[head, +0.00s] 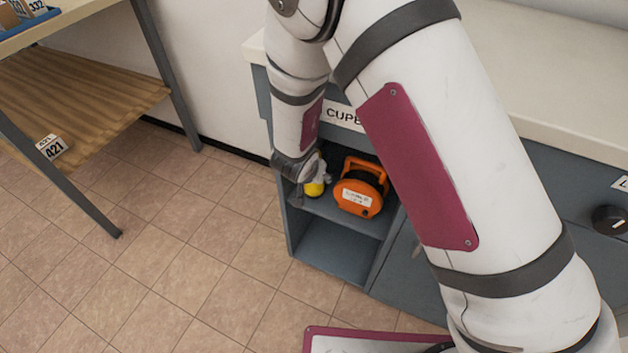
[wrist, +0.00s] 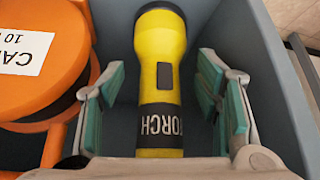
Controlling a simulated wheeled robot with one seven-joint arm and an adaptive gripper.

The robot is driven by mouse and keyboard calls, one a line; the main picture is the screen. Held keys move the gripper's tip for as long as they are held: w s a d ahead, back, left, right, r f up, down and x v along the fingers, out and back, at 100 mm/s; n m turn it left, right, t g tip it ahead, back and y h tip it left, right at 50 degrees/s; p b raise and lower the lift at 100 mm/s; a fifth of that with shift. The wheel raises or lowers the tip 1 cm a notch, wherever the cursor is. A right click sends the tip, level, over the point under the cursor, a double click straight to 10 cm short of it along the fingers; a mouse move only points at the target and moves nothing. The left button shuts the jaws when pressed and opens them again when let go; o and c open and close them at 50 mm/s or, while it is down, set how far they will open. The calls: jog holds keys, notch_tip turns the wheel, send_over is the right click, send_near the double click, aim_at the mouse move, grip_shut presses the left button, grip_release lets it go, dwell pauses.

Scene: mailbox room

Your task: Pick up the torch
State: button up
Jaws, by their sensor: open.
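The torch (wrist: 159,60) is yellow with a black rim, a black switch and a black band lettered TORCH. In the wrist view it lies between the two fingers of my gripper (wrist: 160,98), which is open, with a gap on each side of the torch. The torch's near end is partly hidden by the gripper body. In the head view a yellow part of the torch (head: 315,187) shows in the open cubby, just below my gripper (head: 301,182), whose fingers are mostly hidden there.
An orange cable reel (head: 361,187) stands right of the torch in the head view, close to one finger in the wrist view (wrist: 45,65). The cubby's grey wall (wrist: 262,75) is close on the other side. A wooden-shelved table (head: 75,80) stands left; the tiled floor between is clear.

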jog(key=shift+w+f, duration=0.3)
jog(key=shift+f, duration=0.25)
jog(key=shift+r, duration=0.1)
grip_shut()
